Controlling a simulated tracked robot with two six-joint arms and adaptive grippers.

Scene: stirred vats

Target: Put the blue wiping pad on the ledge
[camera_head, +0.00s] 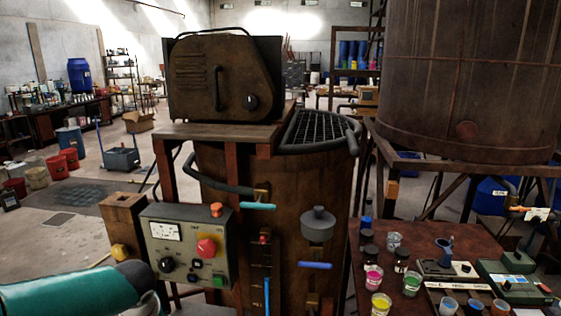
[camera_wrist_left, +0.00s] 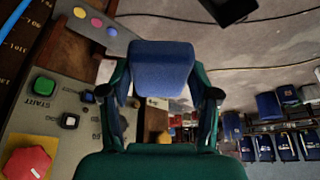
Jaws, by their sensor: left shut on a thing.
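The blue wiping pad (camera_wrist_left: 162,68) sits between the fingers of my left gripper (camera_wrist_left: 159,94), which is shut on it in the left wrist view. In the head view my green left arm comes in at the lower left, and the gripper end is partly cut off by the bottom edge. The pad is not seen there. A flat wooden board (camera_head: 212,132) beside the vat carries a brown housing; I cannot tell whether it is the ledge. My right gripper is not in view.
A control box (camera_head: 187,246) with a red knob and green button is close beside my left gripper; it also shows in the wrist view (camera_wrist_left: 62,122). The brown vat (camera_head: 228,175) has pipes and handles in front. A table (camera_head: 383,238) with small pots stands right.

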